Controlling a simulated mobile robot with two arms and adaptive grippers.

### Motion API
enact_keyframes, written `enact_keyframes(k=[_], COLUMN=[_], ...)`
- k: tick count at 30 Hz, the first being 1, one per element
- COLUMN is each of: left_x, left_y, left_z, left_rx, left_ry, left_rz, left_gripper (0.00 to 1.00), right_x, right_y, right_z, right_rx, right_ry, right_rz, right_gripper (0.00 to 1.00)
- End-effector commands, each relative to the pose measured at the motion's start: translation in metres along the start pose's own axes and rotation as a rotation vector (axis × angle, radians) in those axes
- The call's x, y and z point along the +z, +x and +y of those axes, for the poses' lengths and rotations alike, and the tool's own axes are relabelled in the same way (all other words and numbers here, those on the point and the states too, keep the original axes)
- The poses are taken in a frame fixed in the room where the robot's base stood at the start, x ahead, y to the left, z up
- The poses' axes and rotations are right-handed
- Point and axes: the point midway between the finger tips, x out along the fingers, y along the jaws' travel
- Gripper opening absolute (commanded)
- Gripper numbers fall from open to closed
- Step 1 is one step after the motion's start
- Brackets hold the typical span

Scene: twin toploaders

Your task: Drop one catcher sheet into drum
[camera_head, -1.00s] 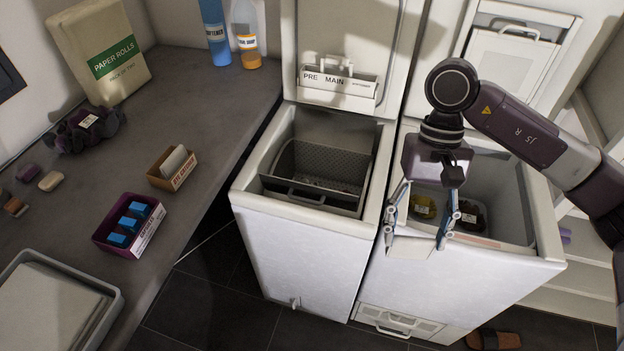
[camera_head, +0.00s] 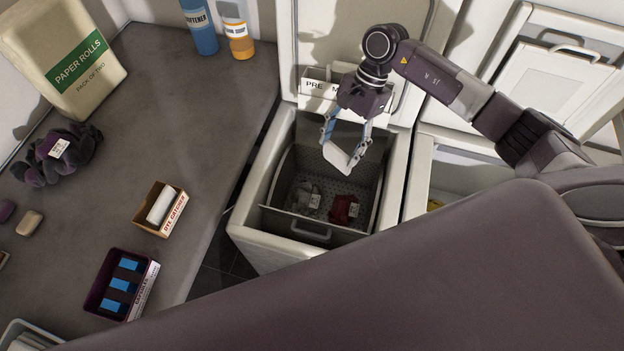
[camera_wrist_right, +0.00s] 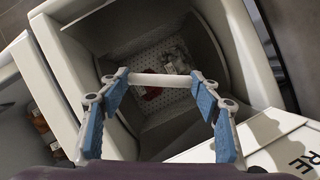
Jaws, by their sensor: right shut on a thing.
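My right gripper (camera_head: 341,150) is shut on a white catcher sheet (camera_head: 337,157), held above the open drum (camera_head: 318,180) of the left toploader. In the right wrist view the sheet (camera_wrist_right: 160,80) shows as a pale strip between the blue-sided fingers. The drum (camera_wrist_right: 135,58) lies below it, apart from the sheet. Inside the drum are a grey item (camera_head: 306,196) and a red item (camera_head: 343,208). An orange-marked dye catcher box (camera_head: 160,208) with white sheets in it stands on the counter. My left gripper is not in view.
The raised lid and the PRE/MAIN drawer (camera_head: 316,84) are close behind my right gripper. The right toploader (camera_head: 416,170) stands open beside the drum. A capsule box (camera_head: 121,285) and soap bars (camera_head: 29,222) are on the counter. My own dark body part covers the lower right.

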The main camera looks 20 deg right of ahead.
Motion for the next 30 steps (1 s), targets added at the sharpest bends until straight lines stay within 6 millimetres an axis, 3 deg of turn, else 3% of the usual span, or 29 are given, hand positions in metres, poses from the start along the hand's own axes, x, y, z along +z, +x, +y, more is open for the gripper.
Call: enact_keyframes(k=[8, 21, 30], left_x=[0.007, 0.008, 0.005], left_y=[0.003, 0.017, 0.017], left_z=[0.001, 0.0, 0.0], left_rx=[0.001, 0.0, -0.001], left_ry=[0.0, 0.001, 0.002], left_rz=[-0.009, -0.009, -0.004], left_gripper=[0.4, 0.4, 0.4], right_x=[-0.007, -0.025, -0.026], right_y=[0.012, 0.054, 0.056], right_z=[0.0, 0.0, 0.0], right_rx=[-0.007, -0.007, -0.007], right_ry=[0.016, 0.014, 0.013], right_rz=[-0.001, 0.0, 0.001], right_gripper=[0.48, 0.48, 0.48])
